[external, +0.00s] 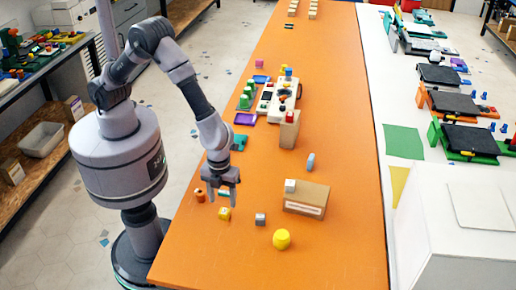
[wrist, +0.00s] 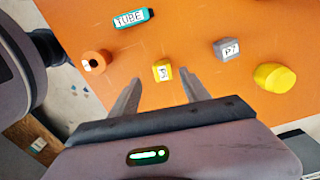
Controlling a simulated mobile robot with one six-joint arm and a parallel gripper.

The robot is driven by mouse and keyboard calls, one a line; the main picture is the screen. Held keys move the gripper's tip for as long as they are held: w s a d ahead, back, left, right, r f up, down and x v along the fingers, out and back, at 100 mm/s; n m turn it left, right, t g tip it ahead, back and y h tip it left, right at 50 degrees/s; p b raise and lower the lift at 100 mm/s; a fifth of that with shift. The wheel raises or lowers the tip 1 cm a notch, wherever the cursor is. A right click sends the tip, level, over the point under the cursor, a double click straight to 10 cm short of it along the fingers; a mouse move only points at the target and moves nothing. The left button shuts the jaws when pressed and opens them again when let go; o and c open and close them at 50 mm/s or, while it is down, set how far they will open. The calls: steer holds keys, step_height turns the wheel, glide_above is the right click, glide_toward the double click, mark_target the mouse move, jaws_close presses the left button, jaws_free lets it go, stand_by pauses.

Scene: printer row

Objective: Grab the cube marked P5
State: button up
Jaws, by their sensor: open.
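A small yellow cube (wrist: 162,70) sits on the orange tabletop with a white label turned sideways; the mark is small and looks like P5. It also shows in the external view (external: 224,214). My gripper (wrist: 160,84) is open and empty, its two fingers apart and pointing toward the yellow cube. In the external view my gripper (external: 221,202) hangs over the table close to that cube. In the wrist view the cube appears just beyond the fingertips, between their lines; I cannot tell the exact height gap.
A grey cube marked P7 (wrist: 227,48) and a yellow cylinder (wrist: 275,76) stand to the right. An orange cylinder (wrist: 97,60) with a dark hole and a teal block marked TUBE (wrist: 133,18) lie left and beyond. A cardboard box (external: 306,198) carries a white cube (external: 290,185).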

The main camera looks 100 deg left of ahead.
mark_target(224, 211)
steer(key=f, duration=0.1)
steer(key=f+b, duration=0.1)
steer(key=f, duration=0.1)
steer(key=f+b, duration=0.1)
steer(key=f, duration=0.1)
steer(key=shift+w+d+f, duration=0.15)
steer(key=shift+w+d, duration=0.05)
steer(key=shift+d, duration=0.1)
steer(key=shift+c, duration=0.4)
jaws_close()
steer(key=shift+r, duration=0.2)
